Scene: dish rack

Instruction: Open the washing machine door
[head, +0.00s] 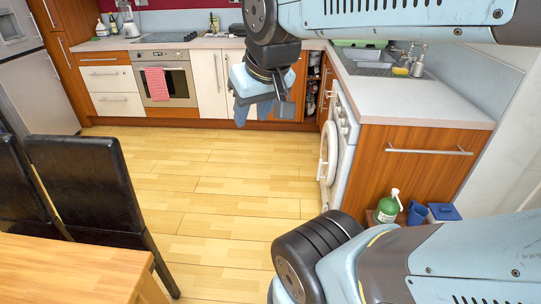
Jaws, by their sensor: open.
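The white washing machine (346,124) stands under the right-hand counter, its front facing left and seen at a steep angle. Its round door (329,154) bulges from the front; it looks flush or nearly so, but the angle hides whether it is fully closed. The door's handle cannot be made out. My gripper (254,112) points downward with its fingers apart and nothing between them. In the head view it is up and left of the door, over the far white cabinets, clearly apart from the machine.
The wooden floor (220,185) left of the machine is clear. Black chairs (95,190) and a wooden table (70,270) stand at the left. A green soap bottle (387,207), a blue cup (416,213) and a blue box (443,213) sit low beside the wooden end cabinet (405,165).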

